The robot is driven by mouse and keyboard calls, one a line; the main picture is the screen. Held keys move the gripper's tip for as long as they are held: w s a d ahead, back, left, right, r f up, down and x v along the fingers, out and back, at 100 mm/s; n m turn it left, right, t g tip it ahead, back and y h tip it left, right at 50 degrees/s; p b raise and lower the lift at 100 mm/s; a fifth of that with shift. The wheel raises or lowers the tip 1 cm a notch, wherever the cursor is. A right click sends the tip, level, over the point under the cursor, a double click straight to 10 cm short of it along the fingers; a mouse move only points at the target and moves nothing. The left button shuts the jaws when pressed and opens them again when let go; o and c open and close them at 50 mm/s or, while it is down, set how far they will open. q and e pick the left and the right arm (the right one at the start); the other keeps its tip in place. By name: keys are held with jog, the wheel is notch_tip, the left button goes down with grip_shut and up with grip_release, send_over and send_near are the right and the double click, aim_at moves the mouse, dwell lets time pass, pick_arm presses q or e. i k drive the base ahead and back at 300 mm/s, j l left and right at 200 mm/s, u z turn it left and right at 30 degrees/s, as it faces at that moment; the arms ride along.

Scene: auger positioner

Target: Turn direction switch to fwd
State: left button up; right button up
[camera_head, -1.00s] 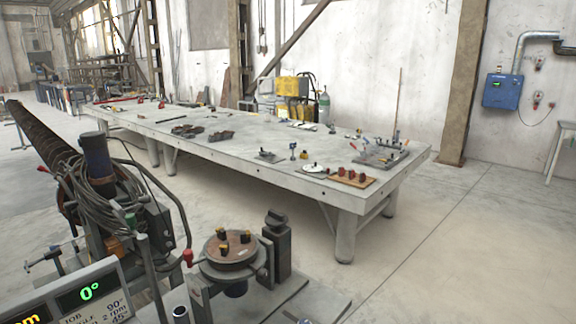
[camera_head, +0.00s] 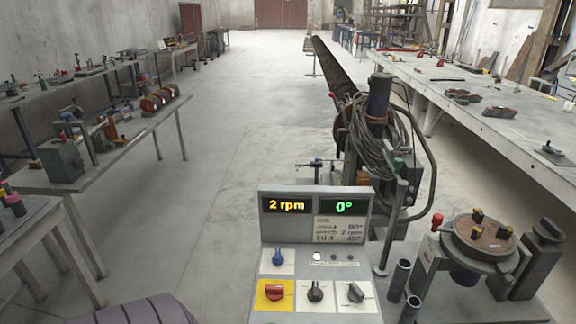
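A grey control console (camera_head: 262,240) stands at the bottom middle of the head view. Its display reads "2 rpm" in yellow and "0°" in green. Below are a blue knob (camera_head: 278,257), a red knob on a yellow plate (camera_head: 275,293), and two black knobs, a left one (camera_head: 316,291) and a right one (camera_head: 355,292). The knob labels are too small to read, so I cannot tell which is the direction switch or how it is set. Neither of my grippers is in view.
Right of the console stands a positioner with a round table (camera_head: 484,238). A long auger (camera_head: 335,72) lies behind. A large workbench (camera_head: 455,85) stands at right; tool-covered benches (camera_head: 110,165) line the left. The floor (camera_head: 215,190) left of the console is clear.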

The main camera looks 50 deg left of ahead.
aim_at(315, 294)
jog(key=u, duration=1.4)
